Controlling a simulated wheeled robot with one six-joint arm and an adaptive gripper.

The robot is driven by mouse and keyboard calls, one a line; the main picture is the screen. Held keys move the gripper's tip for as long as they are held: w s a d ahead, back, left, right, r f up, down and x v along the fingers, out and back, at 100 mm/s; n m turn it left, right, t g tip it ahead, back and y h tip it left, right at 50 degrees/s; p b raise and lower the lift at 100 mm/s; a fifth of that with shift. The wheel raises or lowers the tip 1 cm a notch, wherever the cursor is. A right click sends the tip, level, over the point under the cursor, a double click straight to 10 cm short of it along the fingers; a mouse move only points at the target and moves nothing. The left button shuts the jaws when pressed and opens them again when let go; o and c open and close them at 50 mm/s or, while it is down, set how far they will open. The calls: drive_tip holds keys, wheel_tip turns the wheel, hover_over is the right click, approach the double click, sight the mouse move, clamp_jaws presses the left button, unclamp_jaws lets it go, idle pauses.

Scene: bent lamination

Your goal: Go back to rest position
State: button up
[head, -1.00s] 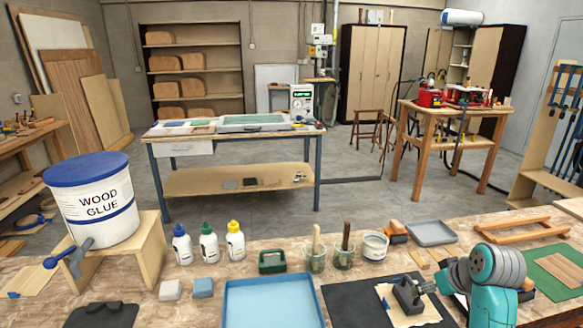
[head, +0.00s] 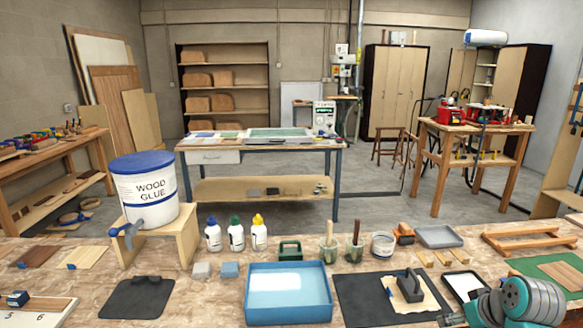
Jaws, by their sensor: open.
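My gripper (head: 454,319) is at the bottom right edge of the head view, small and partly cut off, beside my teal and grey arm. It is open, with nothing visible in it. It is apart from the dark block with a handle (head: 411,288), which rests on a pale sheet (head: 428,303) on the black mat (head: 362,310).
The workbench (head: 200,310) holds a blue tray (head: 288,313), a wood glue bucket (head: 145,190) on a wooden stand, several glue bottles (head: 236,234), brush cups (head: 328,250) and a white-lined tray (head: 464,288). Open floor lies beyond it.

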drive_tip(key=s+a+f+t, duration=0.1)
drive_tip(key=s+a+f, duration=0.25)
drive_tip(key=f, duration=0.35)
drive_tip(key=s+a+f+t, duration=0.1)
drive_tip(key=s+a+f, duration=0.2)
drive_tip(key=a+f, duration=0.35)
drive_tip(key=s+a+f+m+t+h, duration=0.1)
drive_tip(key=s+a+f, duration=0.25)
drive_tip(key=s, duration=0.25)
drive_tip(key=s+a+f+t, duration=0.1)
drive_tip(key=s+a+f, duration=0.1)
drive_tip(key=s+f, duration=0.3)
drive_tip(key=s+a+r+t, duration=0.1)
drive_tip(key=s+a+r, duration=0.1)
drive_tip(key=s, duration=0.5)
drive_tip(key=s+a+r+t, duration=0.1)
drive_tip(key=s+a, duration=0.1)
drive_tip(key=s, duration=0.6)
drive_tip(key=s+a+r+t, duration=0.2)
drive_tip(key=s+r, duration=0.9)
drive_tip(key=s, duration=0.2)
drive_tip(key=shift+s+a+n+y, duration=0.3)
drive_tip(key=shift+s+a, duration=0.05)
